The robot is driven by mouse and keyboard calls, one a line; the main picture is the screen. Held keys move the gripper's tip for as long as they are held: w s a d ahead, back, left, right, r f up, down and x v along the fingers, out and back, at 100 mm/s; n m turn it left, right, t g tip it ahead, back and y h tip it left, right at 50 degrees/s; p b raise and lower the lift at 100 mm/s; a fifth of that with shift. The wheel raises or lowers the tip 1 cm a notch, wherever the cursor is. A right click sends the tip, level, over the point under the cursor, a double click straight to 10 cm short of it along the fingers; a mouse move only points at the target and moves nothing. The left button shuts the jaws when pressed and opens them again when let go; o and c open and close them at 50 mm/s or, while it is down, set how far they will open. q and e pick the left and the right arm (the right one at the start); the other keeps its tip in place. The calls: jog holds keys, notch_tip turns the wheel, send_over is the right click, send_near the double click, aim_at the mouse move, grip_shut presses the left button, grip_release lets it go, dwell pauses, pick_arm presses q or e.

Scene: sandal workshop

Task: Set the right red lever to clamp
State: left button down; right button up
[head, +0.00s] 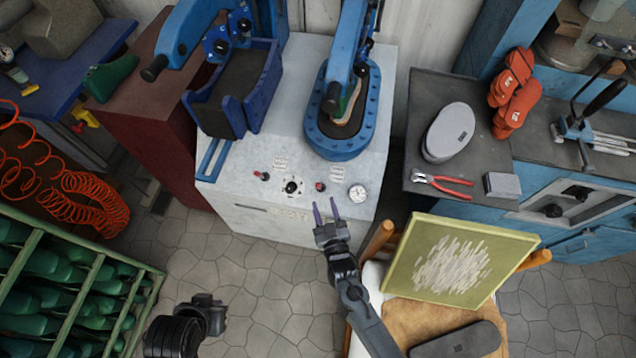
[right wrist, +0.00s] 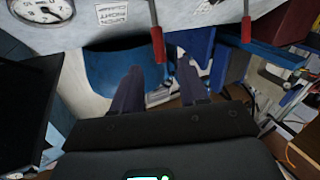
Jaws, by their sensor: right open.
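The right red lever (head: 320,186) is on the front panel of the grey press, beside the gauge. In the right wrist view the same lever (right wrist: 157,42) is a thin metal rod with a red grip, seen upside down. My right gripper (head: 326,207) is open and empty just in front of the lever. In the wrist view its two fingers (right wrist: 158,78) spread to either side of the lever's red end; I cannot tell whether they touch it. The left red lever (head: 264,176) stands further left on the panel. My left gripper (head: 208,313) is low over the floor; its fingers are unclear.
A round gauge (head: 358,193) sits right of the lever, and a black knob (head: 291,187) left of it. Blue press arms (head: 345,50) stand above the panel. A chair with a framed yellow board (head: 455,262) stands close to my right arm. Open floor lies left.

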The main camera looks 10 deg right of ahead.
aim_at(319, 188)
jog(key=w, duration=0.3)
jog(key=w+b, duration=0.1)
jog(key=w, duration=0.2)
jog(key=w+a+b, duration=0.1)
jog(key=w, duration=0.2)
jog(key=shift+w, duration=0.2)
jog(key=shift+c, duration=0.3)
grip_shut()
